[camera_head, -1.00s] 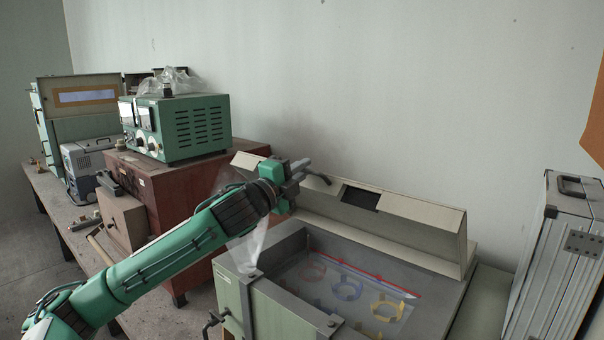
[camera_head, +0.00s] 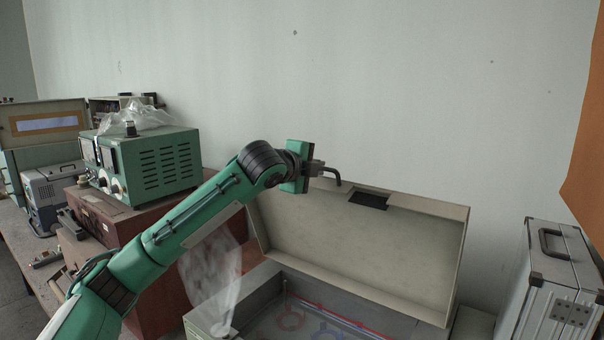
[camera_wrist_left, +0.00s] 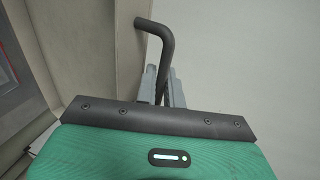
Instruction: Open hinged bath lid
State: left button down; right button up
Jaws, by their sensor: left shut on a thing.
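The bath lid (camera_head: 350,245) is a pale beige panel, raised and standing steeply at the back of the bath, with its inner face towards me. The bath (camera_head: 262,283) is a grey tank below it, cut off by the bottom edge. A dark bent handle (camera_head: 333,176) is at the lid's upper edge and also shows in the left wrist view (camera_wrist_left: 157,35). My left gripper (camera_head: 316,169) is shut on the handle, and its fingers (camera_wrist_left: 161,86) show around the bar in the wrist view. My right gripper is out of view.
A green instrument (camera_head: 150,165) with a clear plastic bag on top stands on a red-brown cabinet (camera_head: 125,220) at left. A metal case (camera_head: 550,280) stands at right. A whitish translucent haze (camera_head: 212,270) hangs by the bath's left corner. The wall (camera_head: 400,90) is behind the lid.

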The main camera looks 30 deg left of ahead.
pick_arm(q)
jog(key=shift+g, duration=0.6)
jog(key=shift+w+d+r+p, duration=0.1)
jog(key=shift+w+r+p, duration=0.15)
jog(key=shift+w, duration=0.75)
jog(key=shift+w+d+r+p, duration=0.1)
jog(key=shift+w+r, duration=0.2)
jog(key=shift+w, duration=0.7)
jog(key=c, duration=1.6)
grip_release()
jog(key=shift+c, duration=0.2)
jog(key=shift+s+a+r+b, duration=0.15)
jog(key=shift+s+b, duration=0.3)
jog(key=shift+b, duration=0.05)
jog(key=d+b+v, duration=0.1)
jog(key=b+v, duration=0.4)
jog(key=v, duration=0.7)
jog(key=shift+s+a+r, duration=0.25)
jog(key=shift+s+a, duration=0.1)
